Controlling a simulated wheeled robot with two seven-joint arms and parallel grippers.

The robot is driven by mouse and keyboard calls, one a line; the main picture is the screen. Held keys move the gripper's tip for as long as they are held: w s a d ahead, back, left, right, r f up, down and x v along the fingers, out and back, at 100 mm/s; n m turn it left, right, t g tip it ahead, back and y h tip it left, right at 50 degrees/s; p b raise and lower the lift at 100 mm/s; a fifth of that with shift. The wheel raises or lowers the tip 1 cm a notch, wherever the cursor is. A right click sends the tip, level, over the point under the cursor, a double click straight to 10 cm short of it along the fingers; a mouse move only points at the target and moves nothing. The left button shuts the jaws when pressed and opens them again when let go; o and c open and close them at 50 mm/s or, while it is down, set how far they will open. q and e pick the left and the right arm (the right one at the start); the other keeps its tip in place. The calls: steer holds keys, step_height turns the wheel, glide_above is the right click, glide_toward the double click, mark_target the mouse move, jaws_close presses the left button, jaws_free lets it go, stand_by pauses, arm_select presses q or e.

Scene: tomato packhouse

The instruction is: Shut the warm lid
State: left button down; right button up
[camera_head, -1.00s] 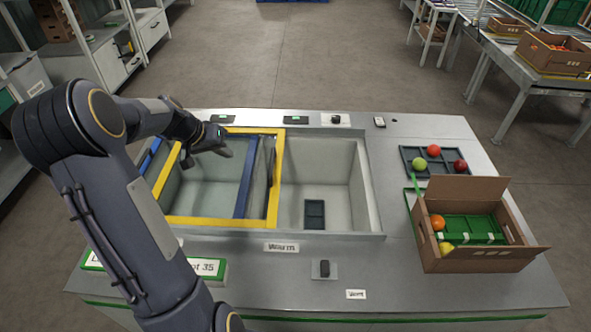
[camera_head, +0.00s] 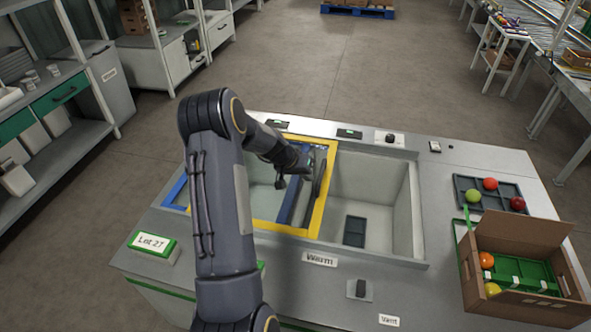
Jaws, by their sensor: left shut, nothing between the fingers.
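The chest has a yellow-framed lid (camera_head: 328,190) with a clear pane over its left part. A blue-framed lid (camera_head: 293,190) overlaps it, its left edge showing beyond the yellow frame. A dark upright handle (camera_head: 321,176) shows near the yellow frame's right bar. The well (camera_head: 385,178) to the right is uncovered, with a small dark tray (camera_head: 354,231) on its floor. The "Warm" label (camera_head: 320,259) is on the front ledge. My left gripper (camera_head: 293,178) is shut and empty, above the lids, just left of the handle; contact cannot be told. My right gripper is out of view.
A knob (camera_head: 360,288) and "Vent" label (camera_head: 389,320) are on the front ledge. To the right are a dark tray (camera_head: 489,190) with round fruit and an open cardboard box (camera_head: 525,240). A "Lot 27" sign (camera_head: 153,243) stands at the left. Shelves line the left.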

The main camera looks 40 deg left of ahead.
arm_select(q)
steer(key=shift+w+d+f, duration=0.15)
steer(key=shift+w+d, duration=0.05)
steer(key=shift+d, duration=0.25)
steer(key=shift+d, duration=0.1)
steer(key=shift+w+d, duration=0.2)
steer(key=shift+d, duration=0.1)
steer(key=w+d, duration=0.7)
steer(key=d, duration=0.6)
steer(key=w+d, duration=0.7)
steer(key=d, duration=0.6)
steer(key=shift+w+d+p, duration=0.2)
steer(key=shift+w+p, duration=0.05)
steer(key=shift+p, duration=0.15)
steer(key=shift+d, duration=0.1)
